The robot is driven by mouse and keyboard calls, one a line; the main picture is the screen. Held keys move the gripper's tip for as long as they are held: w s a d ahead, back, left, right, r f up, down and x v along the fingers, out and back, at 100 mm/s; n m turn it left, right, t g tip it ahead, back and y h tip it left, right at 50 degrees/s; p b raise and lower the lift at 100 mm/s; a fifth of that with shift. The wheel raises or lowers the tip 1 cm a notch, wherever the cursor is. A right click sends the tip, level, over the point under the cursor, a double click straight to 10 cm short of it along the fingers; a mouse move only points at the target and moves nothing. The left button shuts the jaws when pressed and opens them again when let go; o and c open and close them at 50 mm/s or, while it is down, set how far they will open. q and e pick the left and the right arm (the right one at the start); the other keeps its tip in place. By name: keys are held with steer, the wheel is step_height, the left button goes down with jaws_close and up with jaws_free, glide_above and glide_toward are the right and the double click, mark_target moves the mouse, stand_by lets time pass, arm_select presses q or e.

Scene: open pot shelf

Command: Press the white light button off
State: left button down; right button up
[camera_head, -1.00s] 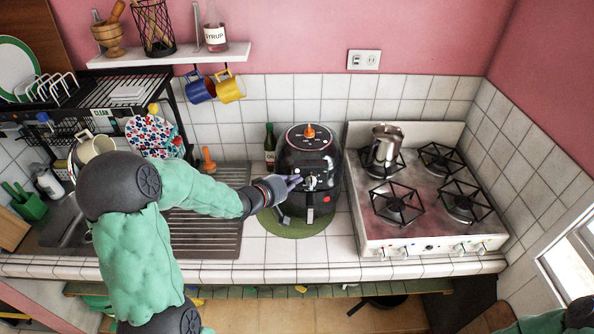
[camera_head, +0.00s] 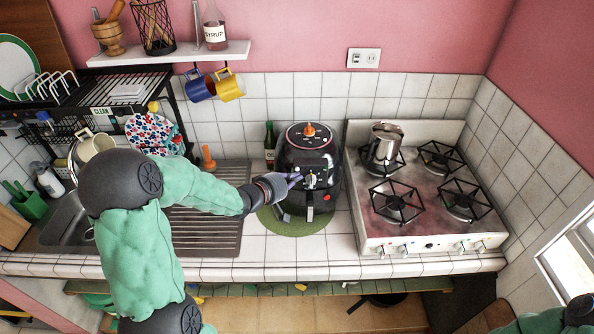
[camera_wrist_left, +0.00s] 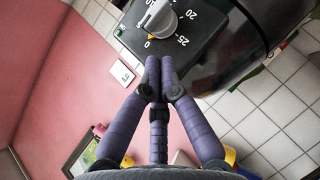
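The black air fryer (camera_head: 309,155) stands on the counter, with an orange knob on top and a pale dial (camera_head: 311,181) on its front. In the left wrist view the dial (camera_wrist_left: 160,18) is grey-white, with numbers around it and a small green light (camera_wrist_left: 119,31) near the panel's edge. My left gripper (camera_head: 298,177) has its purple fingers together, with nothing between them. Its tips (camera_wrist_left: 160,64) are by the panel's edge below the dial; I cannot tell whether they touch. I cannot clearly make out a white light button on the panel. My right gripper is out of view.
The stove (camera_head: 426,236) with a metal pitcher (camera_head: 386,144) stands right of the fryer. A green bottle (camera_head: 270,146) is behind it, and the ribbed drainboard (camera_head: 205,232) is left. A white wall plate (camera_head: 364,58) is above.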

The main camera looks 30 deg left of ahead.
arm_select(q)
steer(key=shift+w, duration=0.1)
stand_by(0.5)
steer(key=shift+w+a+p, duration=0.25)
steer(key=shift+p, duration=0.15)
stand_by(0.3)
steer(key=shift+s+d, duration=0.3)
steer(key=shift+s, duration=0.1)
steer(key=shift+s, duration=0.1)
steer(key=s+d, duration=0.2)
steer(key=s, duration=0.1)
steer(key=s+d, duration=0.1)
steer(key=s, duration=0.1)
stand_by(0.7)
